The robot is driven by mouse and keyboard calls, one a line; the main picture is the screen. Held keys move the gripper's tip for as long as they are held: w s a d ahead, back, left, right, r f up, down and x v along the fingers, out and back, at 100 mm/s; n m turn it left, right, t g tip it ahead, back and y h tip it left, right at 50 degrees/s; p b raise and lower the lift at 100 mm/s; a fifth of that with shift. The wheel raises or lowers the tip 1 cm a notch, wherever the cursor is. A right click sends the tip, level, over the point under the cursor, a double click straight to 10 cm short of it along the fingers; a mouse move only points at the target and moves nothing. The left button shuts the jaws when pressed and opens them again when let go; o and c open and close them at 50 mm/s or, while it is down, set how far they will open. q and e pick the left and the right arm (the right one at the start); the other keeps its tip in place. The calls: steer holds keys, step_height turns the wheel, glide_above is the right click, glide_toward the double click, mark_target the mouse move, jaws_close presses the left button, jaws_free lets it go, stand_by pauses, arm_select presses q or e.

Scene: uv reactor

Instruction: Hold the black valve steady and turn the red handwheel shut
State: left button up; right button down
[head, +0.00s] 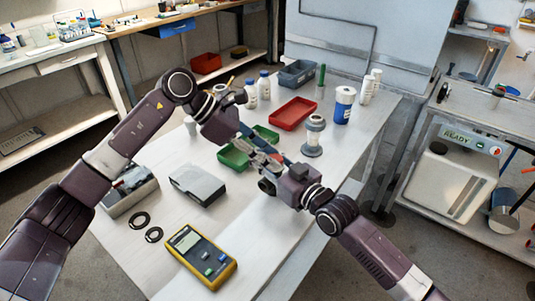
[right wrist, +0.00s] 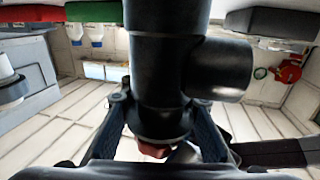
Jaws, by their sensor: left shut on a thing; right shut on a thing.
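In the right wrist view the black valve (right wrist: 172,65) fills the middle, a thick body with a short side branch pointing right. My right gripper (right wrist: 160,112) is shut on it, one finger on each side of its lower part. A piece of the red handwheel (right wrist: 153,149) shows below the valve's flange; the rest is hidden. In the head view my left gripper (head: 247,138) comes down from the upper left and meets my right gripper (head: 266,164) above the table. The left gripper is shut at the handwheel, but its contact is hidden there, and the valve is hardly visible.
Below the grippers, the white table (head: 255,240) holds a grey box (head: 197,184), a yellow meter (head: 201,257), black rings (head: 139,220) and a green tray (head: 233,157). A red tray (head: 292,114), bottles and a blue-labelled container (head: 344,105) stand behind. The table's front right is clear.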

arm_select(q)
steer(key=o, duration=0.9)
steer(key=n+t, duration=0.1)
steer(key=n, duration=0.1)
steer(key=n+t, duration=0.1)
steer(key=shift+s+d+n+t+y, duration=0.1)
steer(key=shift+s+n+t+y, duration=0.25)
steer(key=shift+n+t+y, duration=0.05)
steer(key=n, duration=0.1)
steer(key=n+t+y, duration=0.1)
steer(key=n+t, duration=0.1)
steer(key=shift+s+d+n+y, duration=0.2)
steer(key=shift+s+n+y, duration=0.05)
steer(key=shift+n+y, duration=0.05)
steer(key=shift+t, duration=0.3)
steer(key=v, duration=1.2)
steer(key=shift+w, duration=0.1)
